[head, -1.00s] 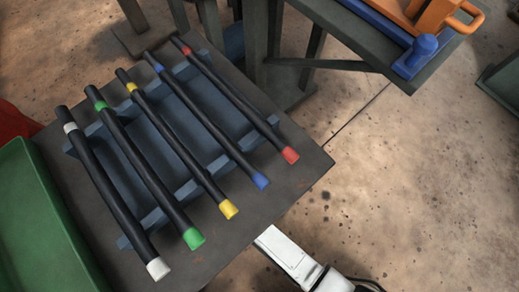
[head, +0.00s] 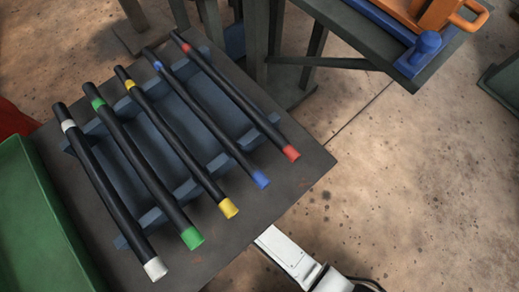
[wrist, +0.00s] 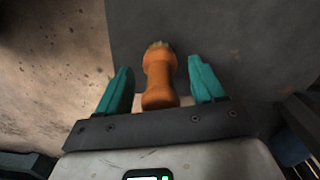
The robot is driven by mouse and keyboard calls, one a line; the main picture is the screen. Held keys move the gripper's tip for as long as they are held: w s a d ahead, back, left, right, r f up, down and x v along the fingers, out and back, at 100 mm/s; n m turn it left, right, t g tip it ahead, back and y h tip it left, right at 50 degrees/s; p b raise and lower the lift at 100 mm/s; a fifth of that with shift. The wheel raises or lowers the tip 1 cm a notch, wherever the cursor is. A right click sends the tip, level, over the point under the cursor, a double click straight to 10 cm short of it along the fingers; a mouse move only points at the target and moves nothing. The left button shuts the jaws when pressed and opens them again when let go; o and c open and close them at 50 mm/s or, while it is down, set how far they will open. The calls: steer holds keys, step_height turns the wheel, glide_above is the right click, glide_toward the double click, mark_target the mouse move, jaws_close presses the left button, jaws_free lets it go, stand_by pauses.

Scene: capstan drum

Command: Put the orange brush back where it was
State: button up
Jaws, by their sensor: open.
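The orange brush (wrist: 158,78) shows in the wrist view, with tan bristles at its far end. It lies between the two teal fingers of my gripper (wrist: 160,70), with a gap on each side, over or on a dark grey surface (wrist: 240,40). My gripper is open around it; I cannot tell how high the fingers are above that surface. In the head view neither the brush nor my gripper's fingers can be made out; only a white part of my arm shows at the bottom.
In the head view several black rods with coloured ends lie across a blue-grey rack on a dark table (head: 300,180). A green bin (head: 35,220) stands at left. At top right another table (head: 345,35) holds an orange item (head: 436,16) and a blue one (head: 419,52).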

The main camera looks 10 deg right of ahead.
step_height(320, 180, up, 12)
steer(key=p, duration=0.4)
steer(key=shift+c, duration=0.4)
stand_by(1.0)
